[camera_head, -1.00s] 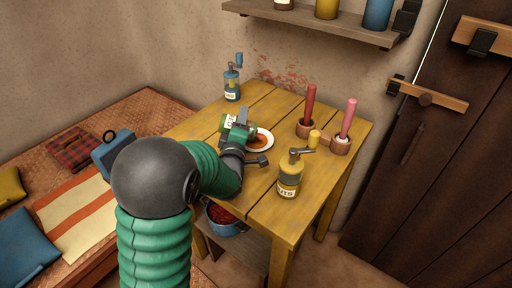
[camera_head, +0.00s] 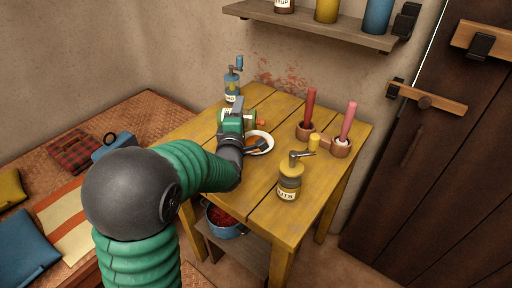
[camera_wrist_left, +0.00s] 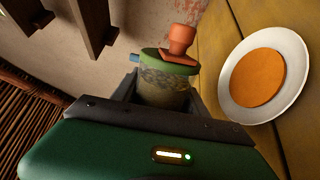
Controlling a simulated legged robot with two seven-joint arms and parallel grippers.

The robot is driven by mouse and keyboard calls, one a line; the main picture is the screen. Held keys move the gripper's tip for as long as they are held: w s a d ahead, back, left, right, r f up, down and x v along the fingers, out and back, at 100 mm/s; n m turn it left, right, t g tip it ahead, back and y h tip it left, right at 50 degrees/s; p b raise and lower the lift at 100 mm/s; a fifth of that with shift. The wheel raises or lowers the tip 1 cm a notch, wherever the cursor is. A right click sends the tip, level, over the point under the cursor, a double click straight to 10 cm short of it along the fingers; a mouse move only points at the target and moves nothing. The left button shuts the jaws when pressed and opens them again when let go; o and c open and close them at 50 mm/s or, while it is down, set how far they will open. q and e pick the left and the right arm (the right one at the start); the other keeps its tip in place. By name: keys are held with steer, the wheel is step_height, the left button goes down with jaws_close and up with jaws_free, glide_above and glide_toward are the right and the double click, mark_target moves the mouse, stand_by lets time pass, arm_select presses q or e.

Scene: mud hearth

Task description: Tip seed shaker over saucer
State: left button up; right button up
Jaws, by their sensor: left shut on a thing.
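My left gripper (camera_head: 236,122) is shut on the seed shaker, a jar with a green lid and an orange knob (camera_head: 262,122). The head view shows it tilted, lid end to the right. In the left wrist view the shaker's dull green body (camera_wrist_left: 163,88) sits between the fingers. The white saucer (camera_head: 268,136) lies on the table with an orange-brown round patch in it. It also shows in the left wrist view (camera_wrist_left: 297,52), right of the shaker. The knob is above and behind the saucer in the head view; I cannot tell whether it is over it. My right gripper is not in view.
A blue crank jar (camera_head: 232,88) stands at the table's back left and a yellow crank jar (camera_head: 290,183) at the front. Red (camera_head: 310,105) and pink (camera_head: 348,120) sticks in wooden cups stand at the right. A shelf (camera_head: 310,27) hangs above.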

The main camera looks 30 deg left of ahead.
arm_select(q)
steer(key=n+b, duration=0.1)
steer(key=n, duration=0.1)
steer(key=shift+n, duration=0.3)
steer(key=shift+r+n+b, duration=0.25)
steer(key=shift+n+b, duration=0.15)
steer(key=shift+n, duration=0.4)
steer(key=n+b, duration=0.3)
steer(key=n, duration=0.1)
steer(key=r+n+b, duration=0.1)
steer(key=n+b, duration=0.2)
steer(key=n, duration=0.1)
steer(key=shift+r+b, duration=0.2)
steer(key=shift+b, duration=0.2)
step_height(320, 180, up, 3)
steer(key=n+b, duration=0.4)
steer(key=n, duration=0.1)
steer(key=shift+r+n, duration=0.15)
steer(key=shift+n, duration=0.15)
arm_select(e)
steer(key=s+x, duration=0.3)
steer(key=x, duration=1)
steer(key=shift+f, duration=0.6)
